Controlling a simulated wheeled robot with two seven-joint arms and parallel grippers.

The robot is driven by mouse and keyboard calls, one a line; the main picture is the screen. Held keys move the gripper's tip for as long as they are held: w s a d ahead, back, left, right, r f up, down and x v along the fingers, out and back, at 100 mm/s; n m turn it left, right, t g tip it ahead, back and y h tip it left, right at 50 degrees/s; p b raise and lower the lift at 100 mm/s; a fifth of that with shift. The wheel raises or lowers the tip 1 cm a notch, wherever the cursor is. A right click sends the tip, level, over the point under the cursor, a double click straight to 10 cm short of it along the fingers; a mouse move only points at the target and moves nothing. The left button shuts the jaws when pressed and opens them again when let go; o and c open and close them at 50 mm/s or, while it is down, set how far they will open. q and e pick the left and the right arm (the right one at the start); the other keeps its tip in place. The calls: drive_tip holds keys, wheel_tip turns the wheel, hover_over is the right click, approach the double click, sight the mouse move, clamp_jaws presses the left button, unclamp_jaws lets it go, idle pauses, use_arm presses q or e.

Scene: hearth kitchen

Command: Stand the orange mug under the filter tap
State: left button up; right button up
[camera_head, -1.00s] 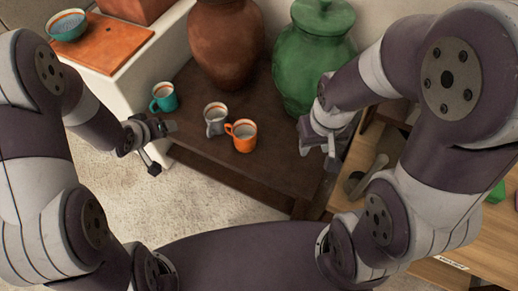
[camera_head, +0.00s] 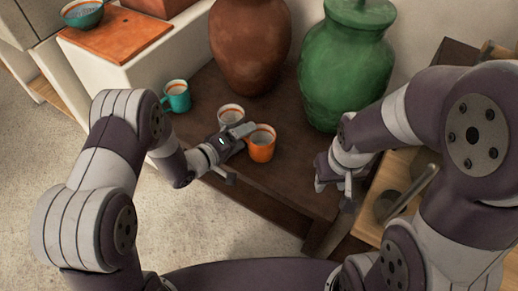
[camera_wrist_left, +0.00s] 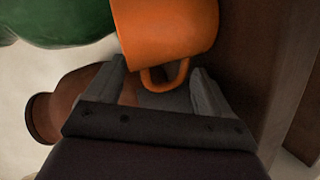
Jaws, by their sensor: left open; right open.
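The orange mug (camera_head: 262,148) stands upright on the dark wooden table (camera_head: 285,188), its pale inside showing. My left gripper (camera_head: 238,154) is open just to the left of it. In the left wrist view the orange mug (camera_wrist_left: 168,28) is close ahead, and its handle (camera_wrist_left: 165,80) is between the two spread fingers (camera_wrist_left: 160,90); I cannot tell whether they touch it. My right gripper (camera_head: 340,187) is open and empty at the table's right side, apart from the mugs. I cannot make out a filter tap in these views.
A grey-white mug (camera_head: 230,115) stands close behind the left gripper, and a teal mug (camera_head: 177,97) stands farther left. A brown jar (camera_head: 250,45) and a green lidded jar (camera_head: 345,70) are at the back. A white counter (camera_head: 120,75) with an orange board (camera_head: 115,33) borders the left.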

use_arm(q)
drive_tip(key=shift+w+d, duration=0.2)
drive_tip(key=shift+d, duration=0.05)
drive_tip(key=shift+r, duration=0.1)
drive_tip(key=c, duration=1.1)
